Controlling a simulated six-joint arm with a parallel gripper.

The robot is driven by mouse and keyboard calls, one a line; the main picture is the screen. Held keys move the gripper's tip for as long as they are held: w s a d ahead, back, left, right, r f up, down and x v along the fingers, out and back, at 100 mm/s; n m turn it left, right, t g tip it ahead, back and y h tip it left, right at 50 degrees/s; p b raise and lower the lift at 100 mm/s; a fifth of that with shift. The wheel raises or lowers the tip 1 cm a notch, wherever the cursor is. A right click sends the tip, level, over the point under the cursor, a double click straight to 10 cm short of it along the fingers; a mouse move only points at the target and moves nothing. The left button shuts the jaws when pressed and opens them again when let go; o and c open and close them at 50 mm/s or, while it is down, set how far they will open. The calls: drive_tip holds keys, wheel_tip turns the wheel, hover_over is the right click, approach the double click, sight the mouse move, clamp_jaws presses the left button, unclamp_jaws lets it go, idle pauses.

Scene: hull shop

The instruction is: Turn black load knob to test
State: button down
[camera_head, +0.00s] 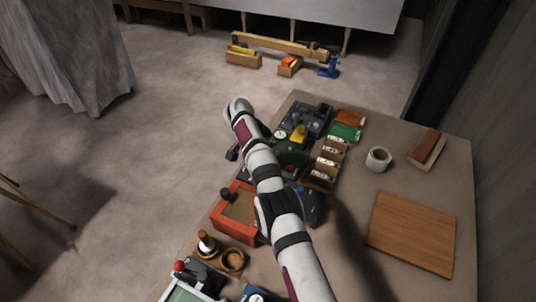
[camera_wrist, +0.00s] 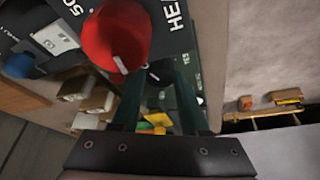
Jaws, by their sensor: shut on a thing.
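My gripper (camera_wrist: 158,80) reaches up from the bottom of the wrist view, with its two dark fingers on either side of a small black part that has a pale mark (camera_wrist: 154,76). It is shut on this part, which looks like the black load knob, though mostly dark and partly hidden. I cannot read its pointer setting or a test mark. A large red knob (camera_wrist: 112,38) with a pale pointer stands beside the left fingertip, on a dark panel with white lettering (camera_wrist: 174,14). In the head view my arm crosses the bench and the fingers are hidden.
A dark green device (camera_head: 291,152) with a dial and yellow part stands by my arm. A red-framed tray (camera_head: 226,233), small wooden bins (camera_head: 322,179), a white roll (camera_head: 378,159) and a wooden board (camera_head: 412,232) share the bench. The bench's right side has free room.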

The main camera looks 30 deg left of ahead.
idle(0.3)
drive_tip(key=c, duration=0.7)
unclamp_jaws()
drive_tip(key=v, duration=1.5)
drive_tip(key=shift+s+a+r, duration=0.1)
drive_tip(key=shift+s+r, duration=0.1)
drive_tip(key=shift+r, duration=0.1)
